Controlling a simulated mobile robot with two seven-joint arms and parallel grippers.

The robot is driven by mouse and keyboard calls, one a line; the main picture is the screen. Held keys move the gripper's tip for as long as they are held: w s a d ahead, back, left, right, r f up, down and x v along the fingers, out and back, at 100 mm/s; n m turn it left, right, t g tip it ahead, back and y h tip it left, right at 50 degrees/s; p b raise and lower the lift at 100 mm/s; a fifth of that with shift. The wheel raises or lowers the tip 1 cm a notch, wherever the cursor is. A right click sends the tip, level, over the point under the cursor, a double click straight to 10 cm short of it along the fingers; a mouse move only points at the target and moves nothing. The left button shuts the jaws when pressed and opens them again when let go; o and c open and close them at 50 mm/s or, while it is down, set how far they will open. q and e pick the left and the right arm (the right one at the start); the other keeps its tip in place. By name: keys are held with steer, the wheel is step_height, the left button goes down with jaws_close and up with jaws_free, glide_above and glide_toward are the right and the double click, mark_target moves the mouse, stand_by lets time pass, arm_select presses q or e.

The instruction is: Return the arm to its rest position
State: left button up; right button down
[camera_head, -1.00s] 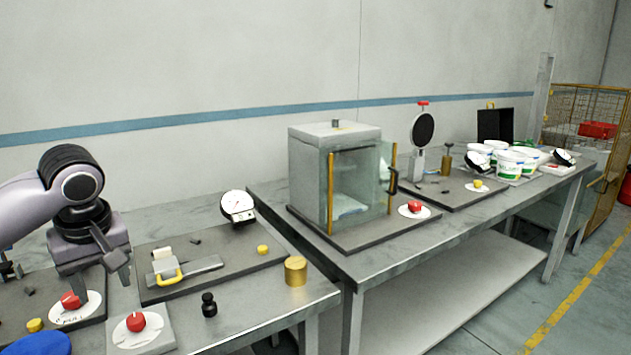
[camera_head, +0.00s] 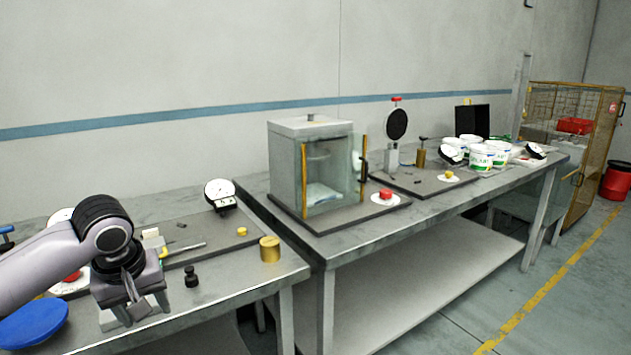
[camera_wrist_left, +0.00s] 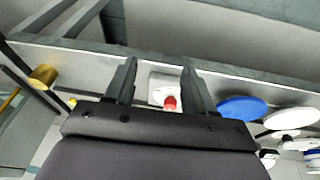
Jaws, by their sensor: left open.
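My left gripper (camera_head: 138,308) reaches in from the left in the head view, above the front part of the near bench (camera_head: 245,288). Its two fingers point down, apart, with nothing between them. In the left wrist view the open fingers (camera_wrist_left: 160,82) frame a white plate (camera_wrist_left: 160,83) with a red knob (camera_wrist_left: 170,103) beyond them. In the head view my gripper hides most of that plate. My right gripper is not in view.
A blue disc (camera_head: 34,322) lies left of my gripper. A black knobbed weight (camera_head: 191,277) and a brass cylinder (camera_head: 270,249) stand to its right. A dial gauge (camera_head: 220,195) is behind. A glass-fronted box (camera_head: 285,170) stands on the farther bench.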

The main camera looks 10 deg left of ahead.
arm_select(q)
steer(key=s+d+f+m+t+h, duration=0.2)
steer(key=d+f+m+h, duration=0.15)
steer(key=d+f, duration=0.55)
steer(key=s+d+f+m+t+h, duration=0.2)
steer(key=d+f+m, duration=0.2)
steer(key=d+f, duration=0.5)
steer(key=s+a+f+m+t+y, duration=0.1)
steer(key=s+a+f, duration=0.1)
steer(key=s+f, duration=0.3)
steer(key=s+a+f+m+t+y, duration=0.1)
steer(key=s+f, duration=0.3)
steer(key=s, duration=0.6)
steer(key=shift+s+a+f+t, duration=0.4)
steer(key=shift+a+t, duration=0.3)
steer(key=shift+a, duration=0.15)
steer(key=shift+c, duration=1.1)
